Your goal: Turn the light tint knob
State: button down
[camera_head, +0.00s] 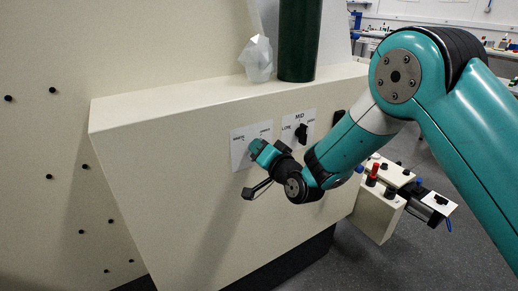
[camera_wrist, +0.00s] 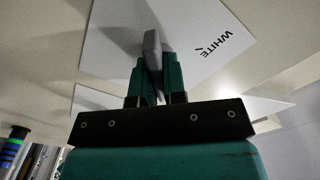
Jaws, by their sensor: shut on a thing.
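The light tint knob (camera_wrist: 152,42) is a small grey knob on a white label plate (camera_head: 238,153), on the sloping front of a cream console. In the wrist view the word WHITE reads on this plate (camera_wrist: 205,25), to the right of the knob. My gripper (camera_wrist: 150,76) is shut on the knob, with a green finger on each side of it. In the head view my gripper (camera_head: 254,149) reaches the plate from the right and hides the knob and part of the plate.
A second plate with a black knob (camera_head: 301,133), marked MID, is just right of my gripper. A clear faceted block (camera_head: 257,58) and a dark green cylinder (camera_head: 299,42) stand on the console top. A cream box with a red knob (camera_head: 373,175) is at the right.

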jog(key=c, duration=1.2)
grip_release()
jog(key=shift+s+d, duration=0.1)
jog(key=b+v, duration=1.3)
jog(key=v, duration=0.4)
jog(key=shift+s+d, duration=0.1)
